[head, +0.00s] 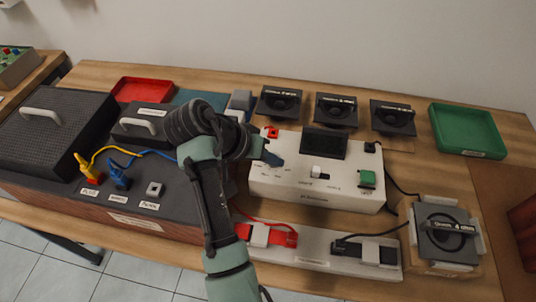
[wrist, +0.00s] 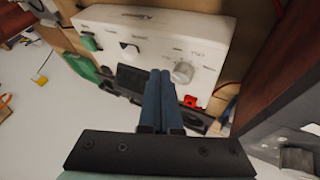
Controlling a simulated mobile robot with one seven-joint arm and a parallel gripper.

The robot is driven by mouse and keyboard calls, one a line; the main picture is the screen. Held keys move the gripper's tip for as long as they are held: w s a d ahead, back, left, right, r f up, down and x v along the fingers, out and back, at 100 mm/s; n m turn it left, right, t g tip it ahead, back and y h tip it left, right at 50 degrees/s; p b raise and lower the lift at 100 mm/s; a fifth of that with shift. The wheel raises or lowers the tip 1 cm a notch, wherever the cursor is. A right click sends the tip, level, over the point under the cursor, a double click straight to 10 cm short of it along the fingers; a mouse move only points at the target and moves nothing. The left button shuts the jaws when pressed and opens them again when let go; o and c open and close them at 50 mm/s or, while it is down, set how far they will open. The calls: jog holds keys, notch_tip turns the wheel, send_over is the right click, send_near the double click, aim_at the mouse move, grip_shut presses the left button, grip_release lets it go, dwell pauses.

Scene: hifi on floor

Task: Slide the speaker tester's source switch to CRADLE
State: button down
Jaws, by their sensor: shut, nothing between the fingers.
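The speaker tester (head: 300,196) is a white box with a sloped panel on the bench. It also shows upside down in the wrist view (wrist: 160,28). Its source switch, a small pale slider on a dark slot (head: 319,172), sits mid-panel below the dark screen (head: 323,144); it also shows in the wrist view (wrist: 130,47). Its labels are too small to read. My gripper (head: 273,160) is shut and empty over the panel's left part, left of the switch. In the wrist view its fingertips (wrist: 160,72) appear beside the round knob (wrist: 182,72); contact cannot be told.
A green button (head: 367,179) is on the panel's right. A speaker in a wooden cradle (head: 440,262) stands at right. Several black speakers (head: 335,110) line the back, beside a green tray (head: 465,130). Red and black clips (head: 368,253) lie in front.

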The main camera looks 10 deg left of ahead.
aim_at(318, 171)
jog(key=x, duration=0.4)
jog(key=d, duration=0.3)
jog(key=shift+w+d+f, duration=0.1)
jog(key=shift+d+f, duration=0.1)
jog(key=shift+f, duration=0.05)
jog(key=shift+d, duration=0.5)
jog(key=shift+d+p, duration=0.95)
jog(key=shift+d, duration=0.55)
